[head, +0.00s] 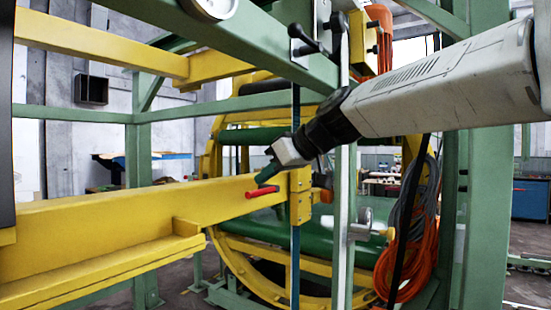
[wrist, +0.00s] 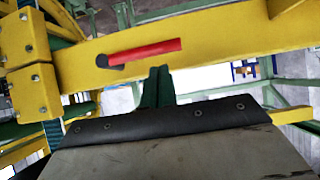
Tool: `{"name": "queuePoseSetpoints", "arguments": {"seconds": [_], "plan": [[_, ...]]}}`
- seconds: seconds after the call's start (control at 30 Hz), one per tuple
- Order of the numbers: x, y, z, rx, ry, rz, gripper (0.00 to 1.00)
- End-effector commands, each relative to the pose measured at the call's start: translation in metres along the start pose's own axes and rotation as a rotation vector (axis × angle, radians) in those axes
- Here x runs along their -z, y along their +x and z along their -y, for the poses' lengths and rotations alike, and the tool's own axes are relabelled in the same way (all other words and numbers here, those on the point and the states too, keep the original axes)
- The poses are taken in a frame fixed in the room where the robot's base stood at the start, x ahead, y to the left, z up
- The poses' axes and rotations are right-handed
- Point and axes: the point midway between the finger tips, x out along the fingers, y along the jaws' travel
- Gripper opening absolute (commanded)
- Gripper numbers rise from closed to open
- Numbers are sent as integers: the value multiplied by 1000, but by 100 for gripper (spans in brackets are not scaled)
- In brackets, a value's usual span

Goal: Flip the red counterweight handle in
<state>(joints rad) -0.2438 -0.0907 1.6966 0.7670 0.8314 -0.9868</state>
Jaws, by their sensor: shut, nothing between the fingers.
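The red counterweight handle (head: 266,190) is a short red bar on a dark pivot, on the side of the yellow beam (head: 130,213). In the wrist view the red handle (wrist: 148,52) runs nearly level, tilted slightly up to the right, with its dark pivot at its left end. My gripper (head: 264,180) is beside the handle in the head view. In the wrist view my gripper (wrist: 158,72) has its green fingers together, just below the handle's right part. It holds nothing. Whether the fingertips touch the handle I cannot tell.
A yellow hinge block (head: 300,195) stands right of the handle, beside a pale upright post (head: 345,220). A green beam (head: 240,40) crosses above my gripper. Orange and grey cables (head: 405,235) hang at the right. Open space lies left of the handle, in front of the beam.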

Motion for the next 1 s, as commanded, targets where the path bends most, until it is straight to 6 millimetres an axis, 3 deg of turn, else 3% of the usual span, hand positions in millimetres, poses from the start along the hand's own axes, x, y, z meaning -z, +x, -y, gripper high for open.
{"name": "queuePoseSetpoints", "arguments": {"seconds": [1.0], "plan": [[-13, 11, 3, -43, -63, 1, 0]]}}
